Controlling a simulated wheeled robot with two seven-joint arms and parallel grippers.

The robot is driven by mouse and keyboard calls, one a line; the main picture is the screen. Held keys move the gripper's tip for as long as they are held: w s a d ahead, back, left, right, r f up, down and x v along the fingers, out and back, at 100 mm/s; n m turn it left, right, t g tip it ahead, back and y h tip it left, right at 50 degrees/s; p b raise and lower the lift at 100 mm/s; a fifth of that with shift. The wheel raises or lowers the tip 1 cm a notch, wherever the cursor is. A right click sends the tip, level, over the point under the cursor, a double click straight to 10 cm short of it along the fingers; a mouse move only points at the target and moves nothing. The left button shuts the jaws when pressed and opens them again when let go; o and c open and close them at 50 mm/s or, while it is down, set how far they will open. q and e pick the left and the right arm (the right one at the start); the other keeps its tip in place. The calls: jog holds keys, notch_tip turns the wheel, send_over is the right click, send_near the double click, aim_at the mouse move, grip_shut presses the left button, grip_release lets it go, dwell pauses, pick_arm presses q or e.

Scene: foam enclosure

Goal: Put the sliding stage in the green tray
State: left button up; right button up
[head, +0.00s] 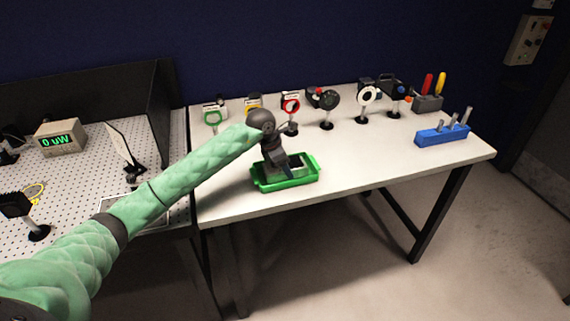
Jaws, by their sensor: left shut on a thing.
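The green tray (290,183) sits near the front left edge of the white table. My left arm reaches in from the left, and its dark gripper (281,165) points down over the tray. The gripper is shut on a dark grey piece, which I take to be the sliding stage (296,164), at or just inside the tray's rim. The gripper partly hides the stage, and I cannot tell whether the stage touches the tray floor. My right gripper is out of view.
Several post-mounted optics, such as a white ring mount (367,94), stand along the table's back. A blue holder (442,134) and a grey holder with screwdrivers (428,103) are at the right. A perforated bench with a power meter (60,138) is at the left. The table's middle is clear.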

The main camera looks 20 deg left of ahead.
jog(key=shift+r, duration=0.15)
pick_arm(q)
jog(key=o, duration=1.4)
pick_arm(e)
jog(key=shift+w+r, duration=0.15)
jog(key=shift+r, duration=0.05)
pick_arm(q)
jog(key=shift+o, duration=0.2)
jog(key=shift+r, duration=0.1)
jog(key=shift+s+a+r, duration=0.1)
jog(key=shift+r, duration=0.1)
jog(key=shift+a+r+b, duration=0.1)
jog(key=shift+r+b, duration=0.25)
jog(key=b+v, duration=0.3)
jog(key=v, duration=0.7)
jog(key=shift+s+a+r, duration=0.15)
jog(key=shift+s+r, duration=0.05)
jog(key=shift+r, duration=0.1)
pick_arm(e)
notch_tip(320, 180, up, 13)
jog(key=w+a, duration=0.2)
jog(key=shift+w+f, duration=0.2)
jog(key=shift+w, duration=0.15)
